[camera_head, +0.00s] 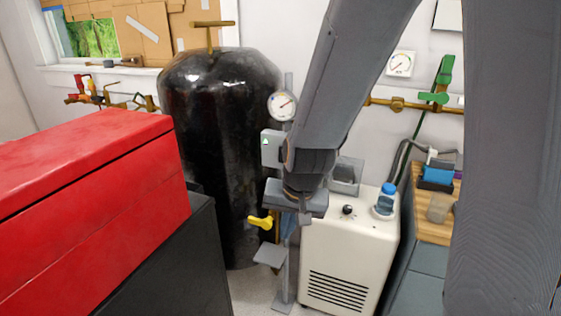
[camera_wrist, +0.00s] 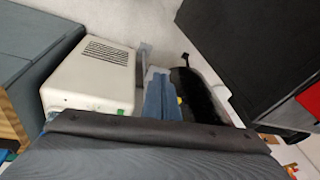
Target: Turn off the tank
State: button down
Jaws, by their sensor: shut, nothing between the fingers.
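The tank (camera_head: 215,110) is a tall black cylinder with a brass T-shaped handle (camera_head: 210,32) on top, left of my arm in the head view. A yellow valve handle (camera_head: 262,222) sticks out low in front of the tank. My gripper (camera_head: 289,236) points down just right of the yellow handle, seemingly apart from it, and is shut and empty. Its blue fingers (camera_wrist: 160,82) also show in the wrist view, with the black tank (camera_wrist: 205,98) to their right and a sliver of yellow beside them. My wrist partly hides the grey post behind it.
A red box (camera_head: 85,170) on a black cabinet fills the left front. A white machine (camera_head: 345,245) with a black knob and blue-capped bottle stands right of my gripper. A round gauge (camera_head: 282,105) and green-handled wall valve (camera_head: 440,85) are behind. Little free floor shows.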

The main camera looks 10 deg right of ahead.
jog(key=w+a+m+t+p, duration=0.1)
jog(key=w+a+m+t, duration=0.3)
jog(key=w, duration=0.6)
jog(key=m+t+h+p, duration=0.5)
jog(key=m+h, duration=0.5)
jog(key=m, duration=0.7)
send_near(283, 160)
jog(key=f+v, duration=0.1)
jog(key=v, duration=0.3)
jog(key=shift+d+r+t+b, duration=0.15)
jog(key=shift+d+t+b, duration=0.1)
jog(key=shift+t+b, duration=0.15)
jog(key=p+x, duration=0.3)
jog(key=x, duration=0.7)
jog(key=shift+d, duration=0.1)
